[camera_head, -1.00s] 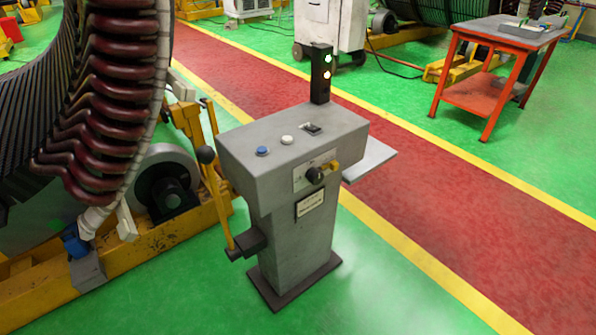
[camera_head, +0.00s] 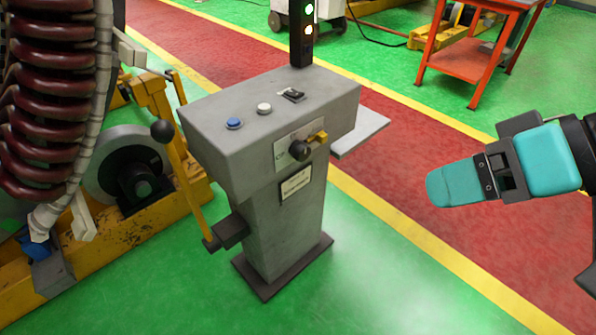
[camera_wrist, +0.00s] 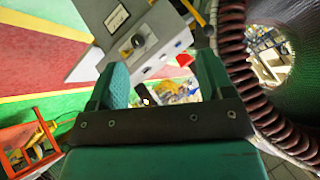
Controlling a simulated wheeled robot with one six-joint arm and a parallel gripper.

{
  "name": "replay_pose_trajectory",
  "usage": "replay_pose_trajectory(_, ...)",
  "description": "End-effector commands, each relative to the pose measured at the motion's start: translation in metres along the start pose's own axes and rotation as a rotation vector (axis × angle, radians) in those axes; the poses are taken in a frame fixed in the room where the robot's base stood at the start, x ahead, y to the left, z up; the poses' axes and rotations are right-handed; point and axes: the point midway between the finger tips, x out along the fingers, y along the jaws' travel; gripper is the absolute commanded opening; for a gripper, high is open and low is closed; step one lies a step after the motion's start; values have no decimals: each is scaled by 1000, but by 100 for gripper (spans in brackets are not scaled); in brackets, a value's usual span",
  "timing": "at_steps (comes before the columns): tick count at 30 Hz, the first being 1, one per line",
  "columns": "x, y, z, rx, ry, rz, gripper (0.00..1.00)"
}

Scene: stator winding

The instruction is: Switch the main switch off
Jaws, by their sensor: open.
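The grey control pedestal (camera_head: 262,125) stands in the middle of the head view. On its front face is a dark rotary knob (camera_head: 299,150) with a yellow piece (camera_head: 318,138) at its right, apparently the main switch. The knob also shows in the wrist view (camera_wrist: 138,42), on the tilted pedestal (camera_wrist: 100,28). My gripper (camera_head: 440,187) is right of the pedestal, apart from it. Its teal fingers are spread and empty in the wrist view (camera_wrist: 163,72). The signal post (camera_head: 302,30) on the pedestal shows a green and a whitish light.
A blue button (camera_head: 233,123), a white button (camera_head: 264,108) and a black rocker (camera_head: 293,94) are on top. A side shelf (camera_head: 362,132) juts out right.

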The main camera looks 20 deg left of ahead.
Motion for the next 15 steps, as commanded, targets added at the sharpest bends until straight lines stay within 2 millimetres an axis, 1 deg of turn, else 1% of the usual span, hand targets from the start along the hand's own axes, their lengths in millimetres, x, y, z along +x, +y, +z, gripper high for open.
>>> replay_pose_trajectory(1,52,23,5,-8,59,-69,74)
replay_pose_trajectory(2,70,28,-1,-13,108,-108,74)
replay_pose_trajectory(3,93,36,-8,-13,174,-157,74)
replay_pose_trajectory(5,126,49,-18,-1,277,-223,74)
replay_pose_trajectory(6,146,60,-23,17,345,-259,74)
replay_pose_trajectory(8,172,77,-30,52,444,-301,74)
replay_pose_trajectory(9,188,89,-32,82,504,-321,74)
replay_pose_trajectory(12,218,119,-37,156,634,-348,74)
replay_pose_trajectory(15,238,142,-37,220,724,-353,74)
